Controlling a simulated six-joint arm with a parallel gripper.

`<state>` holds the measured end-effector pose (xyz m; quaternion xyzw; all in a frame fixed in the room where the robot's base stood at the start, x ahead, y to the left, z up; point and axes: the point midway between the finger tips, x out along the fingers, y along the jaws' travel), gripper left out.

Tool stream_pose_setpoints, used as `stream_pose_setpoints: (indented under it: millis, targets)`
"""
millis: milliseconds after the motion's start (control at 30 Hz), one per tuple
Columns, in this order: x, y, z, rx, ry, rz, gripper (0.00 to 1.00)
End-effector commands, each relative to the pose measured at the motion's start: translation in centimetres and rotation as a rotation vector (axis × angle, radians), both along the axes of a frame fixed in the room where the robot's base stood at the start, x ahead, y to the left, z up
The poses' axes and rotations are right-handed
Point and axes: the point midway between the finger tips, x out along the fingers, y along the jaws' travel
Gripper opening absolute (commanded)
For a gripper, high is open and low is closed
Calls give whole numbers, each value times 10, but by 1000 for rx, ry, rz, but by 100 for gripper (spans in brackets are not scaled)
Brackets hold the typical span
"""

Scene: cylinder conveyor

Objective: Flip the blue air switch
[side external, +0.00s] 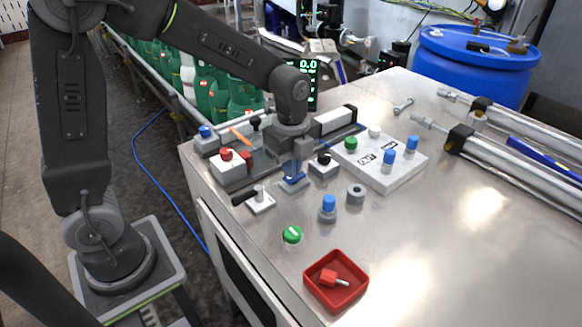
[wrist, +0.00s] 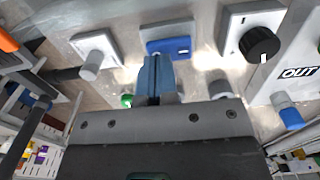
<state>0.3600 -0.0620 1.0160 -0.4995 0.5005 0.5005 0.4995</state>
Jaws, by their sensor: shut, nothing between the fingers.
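The blue air switch (side external: 297,179) is a small blue rocker on a pale base near the middle of the table in the side view. In the wrist view the switch (wrist: 180,45) sits on its grey mount just beyond my fingertips. My gripper (side external: 291,174) points down over it, with its blue fingers together and nothing between them. In the wrist view my gripper (wrist: 157,58) comes up to the switch's near edge. I cannot tell whether the fingertips touch it. In the side view the fingers partly hide the switch.
A black-handled lever (side external: 262,202) and a black knob (side external: 323,161) stand close on either side. A white panel (side external: 405,170) with buttons is to the right. A red tray (side external: 352,294) holds a red part. Open table lies at front right.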

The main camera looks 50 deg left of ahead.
Motion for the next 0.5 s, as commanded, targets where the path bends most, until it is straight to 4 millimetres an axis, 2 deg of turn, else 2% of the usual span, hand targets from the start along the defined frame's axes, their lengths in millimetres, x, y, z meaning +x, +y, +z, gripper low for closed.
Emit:
stream_pose_setpoints:
  millis: [133, 500]
  targets:
    - [0, 0, -8, 0, 0, 0, 0]
    - [-1, 0, -11, 0, 1, 0, 0]
